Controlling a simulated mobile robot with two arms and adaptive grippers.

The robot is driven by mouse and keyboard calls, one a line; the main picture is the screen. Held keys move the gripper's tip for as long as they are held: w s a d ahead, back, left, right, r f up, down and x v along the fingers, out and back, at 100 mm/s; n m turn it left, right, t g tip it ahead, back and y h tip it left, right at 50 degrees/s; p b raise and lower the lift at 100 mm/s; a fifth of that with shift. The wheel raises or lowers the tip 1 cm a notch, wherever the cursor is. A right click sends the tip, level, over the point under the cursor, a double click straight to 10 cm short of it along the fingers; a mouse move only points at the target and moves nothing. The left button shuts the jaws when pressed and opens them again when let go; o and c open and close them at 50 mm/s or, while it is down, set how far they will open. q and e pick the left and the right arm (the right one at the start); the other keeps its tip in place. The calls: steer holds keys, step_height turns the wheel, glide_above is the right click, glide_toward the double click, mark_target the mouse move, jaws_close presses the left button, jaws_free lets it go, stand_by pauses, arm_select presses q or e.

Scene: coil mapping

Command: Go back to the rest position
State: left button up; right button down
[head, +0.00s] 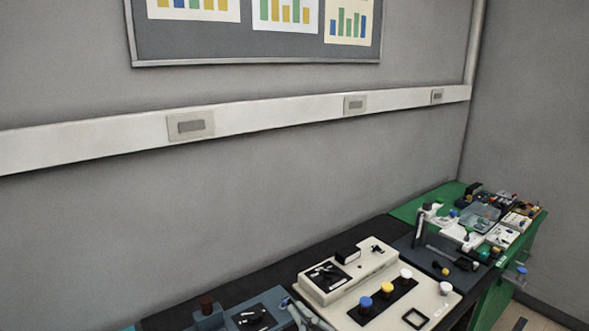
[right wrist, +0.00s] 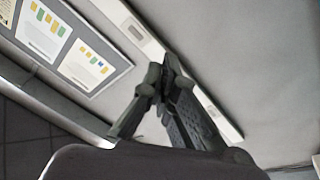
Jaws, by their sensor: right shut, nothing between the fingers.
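My right gripper (right wrist: 170,80) fills the middle of the right wrist view. Its dark fingers come together at the tips, and it is shut and empty. My left gripper is in neither view.
A dark bench along the wall carries a beige device (head: 378,285) with coloured knobs and a dark blue unit (head: 252,315). A green bench (head: 498,298) with several small parts stands at the far right. A pale rail (head: 270,113) runs along the wall under a chart board (head: 240,45).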

steer(key=s+d+f+m+g+h, duration=0.15)
steer(key=d+f+m+h, duration=0.25)
steer(key=d+m+h, duration=0.4)
steer(key=s+d+f+m+h, duration=0.3)
steer(key=d+f+m+h, duration=0.25)
steer(key=d, duration=0.45)
steer(key=s+d+f+g+y, duration=0.1)
steer(key=s+f+g, duration=0.5)
steer(key=s, duration=0.6)
steer(key=s+f+g, duration=0.5)
steer(key=s+g, duration=0.1)
steer(key=s, duration=0.6)
step_height(320, 180, down, 33)
steer(key=s+n+b, duration=0.1)
steer(key=s+b, duration=0.1)
steer(key=b, duration=0.4)
steer(key=s+d+f+g+b, duration=0.2)
steer(key=s+d+f+b, duration=0.1)
steer(key=s+f, duration=1.3)
step_height(320, 180, down, 4)
steer(key=shift+r+b, duration=0.2)
steer(key=shift+b, duration=0.4)
steer(key=shift+s, duration=0.1)
